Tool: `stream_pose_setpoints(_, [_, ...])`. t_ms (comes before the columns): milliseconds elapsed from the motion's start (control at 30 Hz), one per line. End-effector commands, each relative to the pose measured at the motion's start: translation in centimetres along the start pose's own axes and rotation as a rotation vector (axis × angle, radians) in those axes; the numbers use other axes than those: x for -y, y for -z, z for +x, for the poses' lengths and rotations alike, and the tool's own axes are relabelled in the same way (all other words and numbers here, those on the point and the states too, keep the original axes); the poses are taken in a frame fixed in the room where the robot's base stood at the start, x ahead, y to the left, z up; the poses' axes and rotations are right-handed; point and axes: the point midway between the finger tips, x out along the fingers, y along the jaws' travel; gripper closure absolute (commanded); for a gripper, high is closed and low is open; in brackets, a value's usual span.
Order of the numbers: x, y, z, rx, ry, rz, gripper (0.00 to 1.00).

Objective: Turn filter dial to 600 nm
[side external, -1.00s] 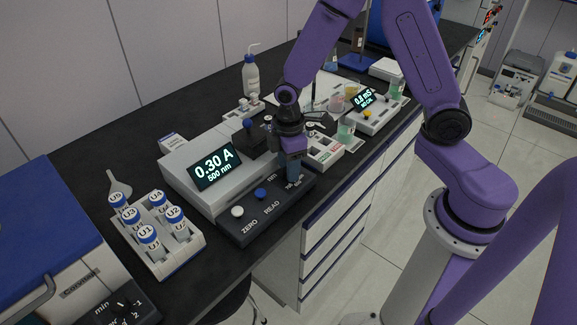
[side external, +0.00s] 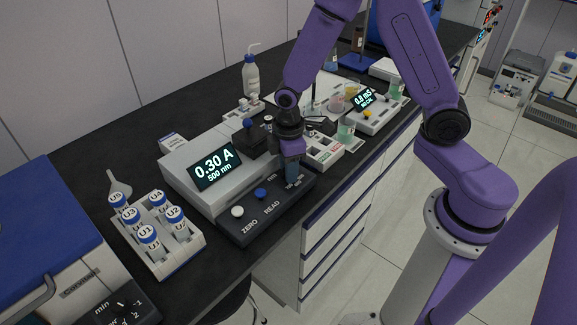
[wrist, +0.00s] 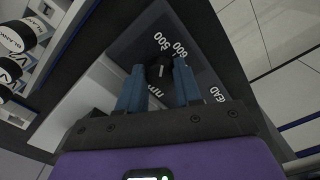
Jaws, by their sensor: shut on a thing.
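The spectrophotometer (side external: 185,165) stands on the black bench, and its screen (side external: 215,166) reads 0.30 A and 500 nm. My gripper (side external: 292,178) points down at the right end of its dark control panel (side external: 240,228). In the wrist view, the black filter dial (wrist: 158,70) sits between the two blue fingertips of my gripper (wrist: 159,82), which is shut on it. The 500 mark (wrist: 162,41) and the 600 mark (wrist: 179,50) show beyond the dial. My fingers hide the dial in the side view.
A white ZERO button (side external: 237,211) and a blue READ button (side external: 260,192) are left of my gripper on the panel. A rack of capped vials (side external: 160,235) stands at the left. A reagent tray (side external: 325,150) and a conductivity meter (side external: 372,112) are behind my gripper.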

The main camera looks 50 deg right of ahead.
Motion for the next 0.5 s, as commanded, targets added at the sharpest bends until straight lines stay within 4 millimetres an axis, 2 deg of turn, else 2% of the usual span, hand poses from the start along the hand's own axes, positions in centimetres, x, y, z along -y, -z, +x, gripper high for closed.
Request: stream_pose_setpoints(500, [0.03, 0.02, -0.06, 0.0, 0.0, 0.399, 0.96])
